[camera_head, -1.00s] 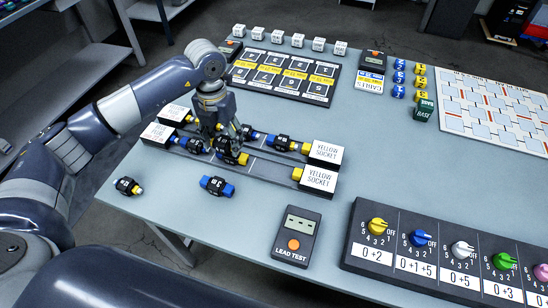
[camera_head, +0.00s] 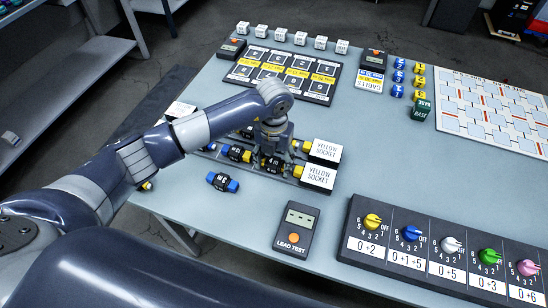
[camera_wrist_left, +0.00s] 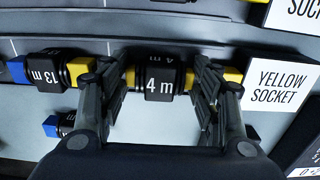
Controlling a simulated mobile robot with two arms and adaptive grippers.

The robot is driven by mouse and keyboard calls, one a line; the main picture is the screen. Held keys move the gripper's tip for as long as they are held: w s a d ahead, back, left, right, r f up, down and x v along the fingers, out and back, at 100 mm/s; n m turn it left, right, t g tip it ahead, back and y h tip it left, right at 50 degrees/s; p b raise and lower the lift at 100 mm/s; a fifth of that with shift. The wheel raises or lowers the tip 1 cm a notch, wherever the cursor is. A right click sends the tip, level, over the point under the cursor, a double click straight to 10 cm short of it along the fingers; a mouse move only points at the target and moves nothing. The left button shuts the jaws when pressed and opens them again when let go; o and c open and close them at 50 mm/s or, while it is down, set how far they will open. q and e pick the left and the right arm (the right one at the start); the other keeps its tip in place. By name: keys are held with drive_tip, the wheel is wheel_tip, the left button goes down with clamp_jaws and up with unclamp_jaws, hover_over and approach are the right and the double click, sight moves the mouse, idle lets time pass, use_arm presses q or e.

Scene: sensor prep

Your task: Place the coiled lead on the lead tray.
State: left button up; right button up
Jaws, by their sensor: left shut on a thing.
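My left gripper (camera_wrist_left: 158,95) is shut on a black coiled lead marked 4 m (camera_wrist_left: 160,85) with yellow ends. The lead lies low over the grey board, its right end beside a white block marked yellow socket (camera_wrist_left: 282,87). The wrist view does not settle whether they touch. In the head view my left gripper (camera_head: 272,150) partly covers this lead (camera_head: 271,164). A lead marked 13 m (camera_wrist_left: 45,72), with a blue and a yellow end, lies to its left. I cannot tell which surface is the lead tray. My right gripper is out of view.
A loose black lead with blue ends (camera_head: 222,182) lies in front of the board. A LEAD TEST meter (camera_head: 297,230) stands near the front edge, left of a panel of coloured knobs (camera_head: 440,250). A numbered board (camera_head: 280,76) is behind. The table's middle right (camera_head: 400,160) is clear.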

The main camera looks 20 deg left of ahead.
sight(274, 161)
use_arm(q)
drive_tip(key=shift+r, duration=0.1)
drive_tip(key=o, duration=1.1)
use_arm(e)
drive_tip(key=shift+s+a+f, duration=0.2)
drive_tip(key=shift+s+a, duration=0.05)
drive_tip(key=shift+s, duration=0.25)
use_arm(q)
drive_tip(key=shift+w+r, duration=0.1)
drive_tip(key=shift+r, duration=0.3)
wheel_tip(274, 161, up, 11)
drive_tip(key=shift+r+b, duration=0.1)
drive_tip(key=shift+b, duration=1.1)
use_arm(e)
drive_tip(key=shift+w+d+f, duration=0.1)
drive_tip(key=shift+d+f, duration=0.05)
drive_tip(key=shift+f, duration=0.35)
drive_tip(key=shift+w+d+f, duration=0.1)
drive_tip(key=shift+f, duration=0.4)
